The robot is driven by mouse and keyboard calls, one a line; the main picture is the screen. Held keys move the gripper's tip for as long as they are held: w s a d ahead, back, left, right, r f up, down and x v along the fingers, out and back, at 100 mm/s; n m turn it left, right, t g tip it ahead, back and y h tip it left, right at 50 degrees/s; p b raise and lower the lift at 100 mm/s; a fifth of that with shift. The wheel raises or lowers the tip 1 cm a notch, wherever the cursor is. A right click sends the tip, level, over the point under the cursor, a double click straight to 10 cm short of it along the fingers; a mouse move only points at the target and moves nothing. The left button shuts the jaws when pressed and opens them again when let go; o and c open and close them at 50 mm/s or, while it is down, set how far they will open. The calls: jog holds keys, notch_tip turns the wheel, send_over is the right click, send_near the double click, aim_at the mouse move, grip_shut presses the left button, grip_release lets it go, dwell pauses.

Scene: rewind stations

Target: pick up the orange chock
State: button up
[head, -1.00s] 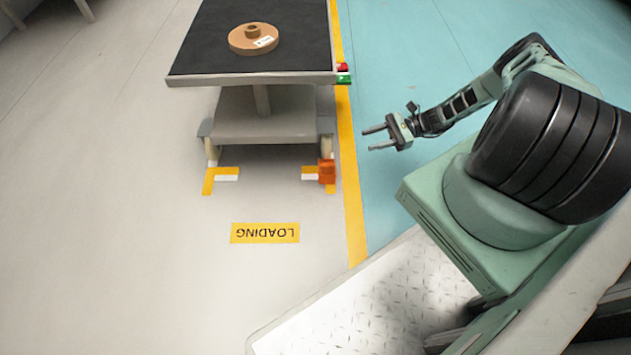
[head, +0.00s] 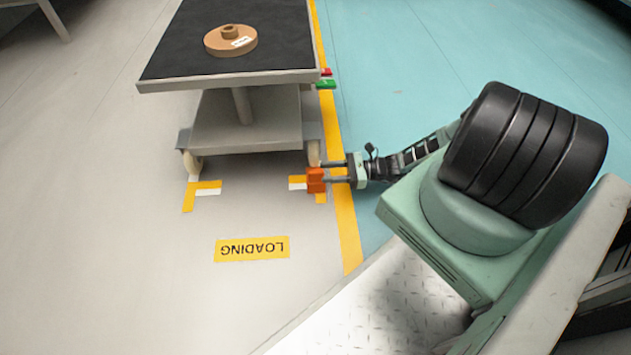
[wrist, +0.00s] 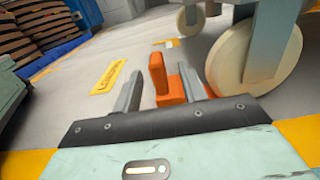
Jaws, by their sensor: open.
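The orange chock (head: 316,180) sits on the floor at the cart's front right caster, by a yellow and white corner mark. My gripper (head: 331,171) is low beside it, reaching in from the right, with its fingertips at the chock in the head view. In the wrist view the chock (wrist: 172,83) shows between the two open fingers, with its upright part near the middle and its lower part close to the right finger. Whether a finger touches it I cannot tell. The caster wheel (wrist: 256,58) stands just right of the right finger.
The cart (head: 240,83) has a dark top carrying a brown round spool (head: 230,43). Red and green parts are on its right edge. A yellow LOADING label (head: 252,248) lies on open grey floor. A yellow floor line (head: 345,225) runs beside the cart.

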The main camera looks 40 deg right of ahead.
aim_at(310, 174)
jog(key=b+x, duration=0.2)
jog(key=x, duration=0.3)
jog(key=shift+a+f+b, duration=0.1)
jog(key=shift+a+b, duration=0.2)
jog(key=shift+a, duration=0.05)
jog(key=shift+w+a, duration=0.2)
jog(key=shift+a, duration=0.1)
grip_shut()
